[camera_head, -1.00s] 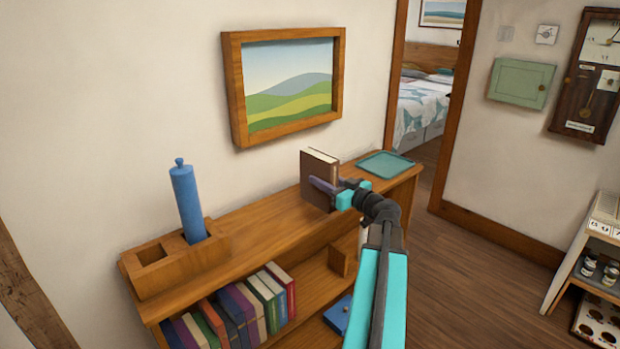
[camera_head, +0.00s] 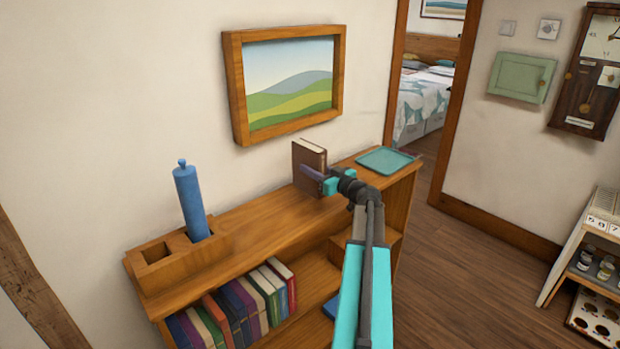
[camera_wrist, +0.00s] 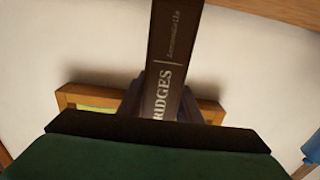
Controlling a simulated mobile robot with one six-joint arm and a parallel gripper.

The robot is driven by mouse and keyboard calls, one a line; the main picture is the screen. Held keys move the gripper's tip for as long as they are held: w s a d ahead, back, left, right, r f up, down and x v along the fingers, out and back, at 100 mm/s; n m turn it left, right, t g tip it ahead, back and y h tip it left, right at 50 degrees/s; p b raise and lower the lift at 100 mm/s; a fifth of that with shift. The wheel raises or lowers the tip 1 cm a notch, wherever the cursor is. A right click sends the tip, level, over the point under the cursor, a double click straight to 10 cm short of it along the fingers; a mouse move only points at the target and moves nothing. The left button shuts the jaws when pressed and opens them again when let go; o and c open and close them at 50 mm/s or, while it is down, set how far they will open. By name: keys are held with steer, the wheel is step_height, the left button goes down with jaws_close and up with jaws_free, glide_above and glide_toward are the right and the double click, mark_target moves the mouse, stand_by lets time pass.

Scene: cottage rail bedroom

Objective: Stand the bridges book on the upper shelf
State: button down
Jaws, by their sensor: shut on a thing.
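The bridges book (camera_head: 309,157) is brown with pale pages and stands upright at the top of the wooden bookcase (camera_head: 262,237). In the wrist view its dark spine (camera_wrist: 172,60) shows the letters "RIDGES". My gripper (camera_head: 314,177) is shut on the book from its near side. I cannot tell whether the book's bottom edge touches the bookcase top. The shelf under the top holds a row of several coloured books (camera_head: 235,305) at its left. My arm hides part of the shelf to the right of them.
A blue cylinder (camera_head: 190,203) stands in a wooden holder (camera_head: 150,283) at the left of the bookcase top. A teal tray (camera_head: 386,160) lies at its right end. A framed picture (camera_head: 236,90) hangs on the wall behind. Bare top lies between holder and book.

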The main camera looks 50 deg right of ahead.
stand_by(0.3)
steer(key=shift+f+p, duration=1)
steer(key=shift+f, duration=0.65)
steer(key=shift+f+b, duration=0.15)
steer(key=shift+b, duration=0.15)
steer(key=c, duration=1.3)
jaws_free()
steer(key=shift+p, duration=0.3)
steer(key=s+b, duration=0.1)
steer(key=s, duration=0.3)
steer(key=s+b, duration=0.2)
steer(key=s, duration=0.2)
steer(key=s+a+b, duration=0.1)
steer(key=s, duration=0.3)
